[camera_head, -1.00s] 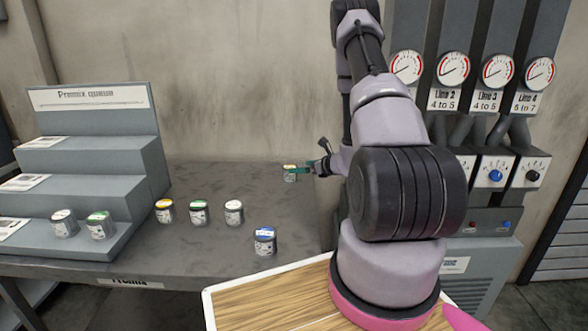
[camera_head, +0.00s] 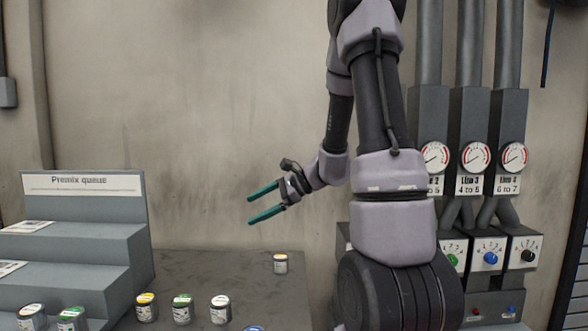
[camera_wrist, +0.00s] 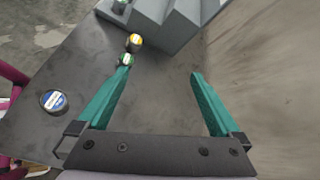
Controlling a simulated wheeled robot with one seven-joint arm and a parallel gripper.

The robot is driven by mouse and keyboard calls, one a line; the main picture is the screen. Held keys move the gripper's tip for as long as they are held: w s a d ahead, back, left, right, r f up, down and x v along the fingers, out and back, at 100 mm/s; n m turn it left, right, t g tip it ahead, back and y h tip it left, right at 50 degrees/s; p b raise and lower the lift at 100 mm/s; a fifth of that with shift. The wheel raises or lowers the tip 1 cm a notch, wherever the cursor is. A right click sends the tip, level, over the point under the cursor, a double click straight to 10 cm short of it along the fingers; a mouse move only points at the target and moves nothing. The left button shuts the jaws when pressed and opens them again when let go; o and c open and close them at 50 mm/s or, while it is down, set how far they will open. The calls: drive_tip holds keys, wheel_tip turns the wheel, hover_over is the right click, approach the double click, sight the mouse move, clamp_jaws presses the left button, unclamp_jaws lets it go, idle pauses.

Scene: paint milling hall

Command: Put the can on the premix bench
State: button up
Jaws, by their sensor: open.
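My gripper (camera_head: 250,208) is open and empty, raised above the premix bench (camera_head: 215,270) against the wall. That lone can does not show there.
Cans with yellow (camera_head: 146,307), green (camera_head: 182,308), white (camera_head: 220,309) and blue (camera_head: 254,328) lids stand nearer the front. The stepped Premix queue stand (camera_head: 85,235) at left holds two cans. Gauges and knobs (camera_head: 490,258) are at right.

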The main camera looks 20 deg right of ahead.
drive_tip(key=s+d+r+n+h, duration=0.1)
drive_tip(key=s+r+n+h, duration=0.3)
drive_tip(key=s+r+n, duration=0.3)
drive_tip(key=s+d+r+n+t+h, duration=0.1)
drive_tip(key=s+r+n+h, duration=0.3)
drive_tip(key=s, duration=0.9)
wheel_tip(320, 180, up, 3)
drive_tip(key=n, duration=0.2)
drive_tip(key=shift+f+n+h, duration=0.15)
drive_tip(key=shift+n+h, duration=0.25)
